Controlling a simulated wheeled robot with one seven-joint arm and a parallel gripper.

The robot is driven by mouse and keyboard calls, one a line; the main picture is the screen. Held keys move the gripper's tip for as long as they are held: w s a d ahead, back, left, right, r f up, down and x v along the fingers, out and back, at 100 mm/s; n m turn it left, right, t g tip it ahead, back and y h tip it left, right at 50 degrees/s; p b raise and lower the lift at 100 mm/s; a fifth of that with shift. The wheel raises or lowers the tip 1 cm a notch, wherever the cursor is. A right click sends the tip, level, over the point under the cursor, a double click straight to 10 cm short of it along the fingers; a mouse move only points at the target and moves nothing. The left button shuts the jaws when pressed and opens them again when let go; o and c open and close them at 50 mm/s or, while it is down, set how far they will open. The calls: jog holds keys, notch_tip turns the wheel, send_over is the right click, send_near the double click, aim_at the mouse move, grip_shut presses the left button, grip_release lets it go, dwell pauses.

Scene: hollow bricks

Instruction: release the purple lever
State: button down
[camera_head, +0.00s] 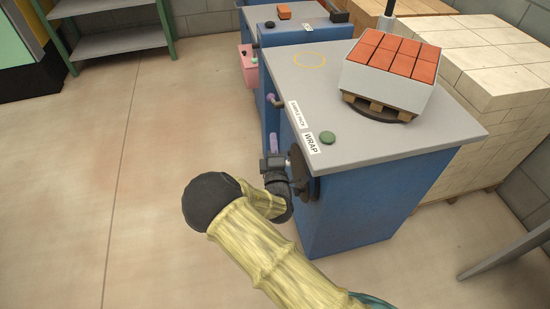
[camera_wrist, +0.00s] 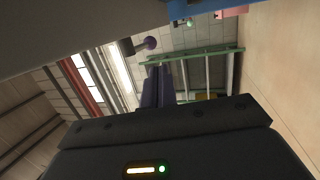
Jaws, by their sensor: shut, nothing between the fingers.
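The purple lever (camera_head: 271,98) has a round knob on a short dark stem and sticks out from the side of the blue workbench, just below the bench top. In the wrist view its purple knob (camera_wrist: 150,43) is in plain sight, beyond my fingertips. My gripper (camera_head: 273,138) is beside the same bench side, nearer the camera than the lever. Its purplish fingers (camera_wrist: 158,70) are together with nothing between them. They appear apart from the knob. The workbench (camera_head: 350,220) has a grey top with a label reading "WRAP" (camera_head: 311,144).
A green button (camera_head: 327,137) is on the bench top near the label. A pallet load of red bricks (camera_head: 395,55) stands on a dark turntable there. A pink box (camera_head: 248,68) hangs farther along. The floor (camera_head: 100,180) to the left is clear.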

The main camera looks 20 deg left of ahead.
jog(key=v, duration=0.6)
jog(key=shift+p, duration=0.3)
jog(key=shift+w+d, duration=0.1)
